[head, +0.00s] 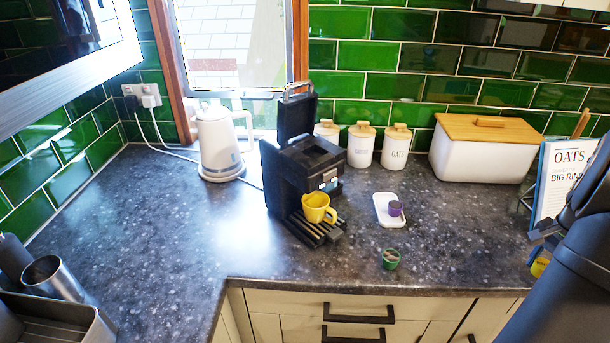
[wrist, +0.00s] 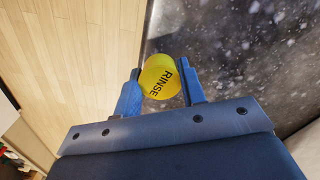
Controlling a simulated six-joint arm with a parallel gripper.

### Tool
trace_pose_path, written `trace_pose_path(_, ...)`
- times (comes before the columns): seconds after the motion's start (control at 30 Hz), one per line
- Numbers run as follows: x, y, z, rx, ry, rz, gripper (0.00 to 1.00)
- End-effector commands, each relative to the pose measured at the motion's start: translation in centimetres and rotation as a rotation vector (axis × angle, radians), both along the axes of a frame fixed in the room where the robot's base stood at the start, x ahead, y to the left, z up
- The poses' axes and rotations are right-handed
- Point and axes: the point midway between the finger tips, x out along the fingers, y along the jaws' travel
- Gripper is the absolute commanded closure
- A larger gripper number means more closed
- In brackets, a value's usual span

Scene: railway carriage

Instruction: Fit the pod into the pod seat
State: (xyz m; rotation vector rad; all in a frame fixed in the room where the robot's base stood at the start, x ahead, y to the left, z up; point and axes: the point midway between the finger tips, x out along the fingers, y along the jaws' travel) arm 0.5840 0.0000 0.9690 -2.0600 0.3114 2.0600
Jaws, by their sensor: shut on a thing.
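My gripper (wrist: 160,78) is shut on a yellow round pod (wrist: 161,76) marked "RINSE" in the wrist view, one finger on each side. In the head view my gripper (head: 545,240) is at the right edge, with part of the yellow pod showing below it. The black coffee machine (head: 290,180) stands mid-counter with its lid (head: 297,115) raised. The pod seat (head: 316,152) appears to be the opening in its top; its inside is too small to make out. The gripper is well to the right of the machine.
A yellow mug (head: 318,209) stands on the machine's drip tray. A white dish (head: 381,216) holds a purple pod (head: 395,208). A green cup (head: 390,260) stands near the front edge. A kettle (head: 217,145), canisters (head: 361,146), bread bin (head: 480,153) and recipe stand (head: 562,180) surround the counter.

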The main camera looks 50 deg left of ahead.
Motion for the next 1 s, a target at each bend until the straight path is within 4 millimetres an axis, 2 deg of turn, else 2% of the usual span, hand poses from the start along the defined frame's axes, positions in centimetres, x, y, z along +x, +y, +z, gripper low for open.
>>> trace_pose_path(0.17, -0.1, 0.5, 0.2, 0.000, -0.001, 0.006, 0.84)
trace_pose_path(0.27, -0.6, 2.2, 0.7, 0.001, -0.001, 0.022, 0.84)
trace_pose_path(0.47, -3.4, 9.3, 2.9, 0.000, -0.002, 0.091, 0.84)
trace_pose_path(0.7, -9.1, 18.1, 5.7, 0.000, -0.002, 0.185, 0.84)
trace_pose_path(0.9, -14.2, 23.3, 7.5, 0.001, -0.003, 0.253, 0.84)
trace_pose_path(1.0, -16.2, 24.9, 8.1, 0.001, -0.001, 0.276, 0.84)
